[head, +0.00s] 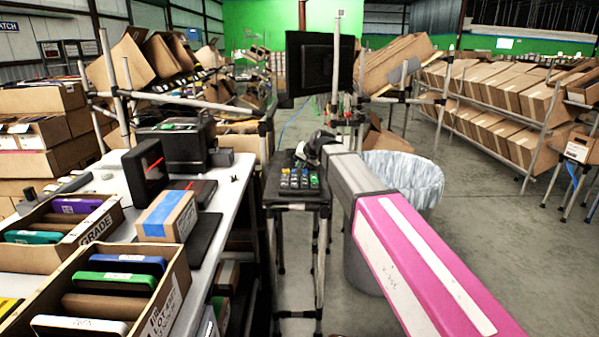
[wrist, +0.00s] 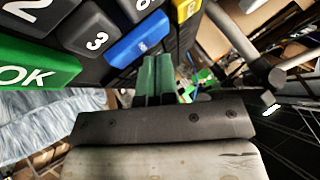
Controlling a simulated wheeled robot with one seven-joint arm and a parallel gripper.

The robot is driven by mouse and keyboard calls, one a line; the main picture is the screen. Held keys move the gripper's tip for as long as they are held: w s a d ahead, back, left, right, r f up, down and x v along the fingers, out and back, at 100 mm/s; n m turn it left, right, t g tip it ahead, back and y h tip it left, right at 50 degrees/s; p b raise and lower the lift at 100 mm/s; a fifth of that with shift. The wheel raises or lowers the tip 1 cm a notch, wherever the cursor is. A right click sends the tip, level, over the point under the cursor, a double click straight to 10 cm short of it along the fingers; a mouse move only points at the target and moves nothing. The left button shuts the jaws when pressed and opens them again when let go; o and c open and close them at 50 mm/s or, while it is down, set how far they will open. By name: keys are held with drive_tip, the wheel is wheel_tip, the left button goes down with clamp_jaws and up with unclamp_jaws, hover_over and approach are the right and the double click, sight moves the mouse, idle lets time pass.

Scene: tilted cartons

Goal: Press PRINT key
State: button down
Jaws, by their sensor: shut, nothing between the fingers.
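A keypad (head: 292,181) with dark, blue, green and yellow keys lies on a small dark stand in the head view. In the wrist view its keys show large: a green OK key (wrist: 38,72), a dark 3 key (wrist: 92,38), a blue key (wrist: 138,40) and part of a yellow key (wrist: 185,9). I can read no PRINT label. My gripper (wrist: 157,60) is shut and empty, its green fingertips just below the blue key in the picture. I cannot tell whether they touch it. In the head view my gripper's fingertips are too small to make out.
A white table (head: 112,184) on the left holds open cartons, a blue-taped box (head: 168,216) and dark devices. A monitor (head: 318,64) stands behind the keypad stand (head: 296,200). A lined bin (head: 405,174) is right of it. Racks of tilted cartons (head: 490,90) stand farther right, with open floor before them.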

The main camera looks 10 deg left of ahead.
drive_tip(key=shift+r, duration=2.95)
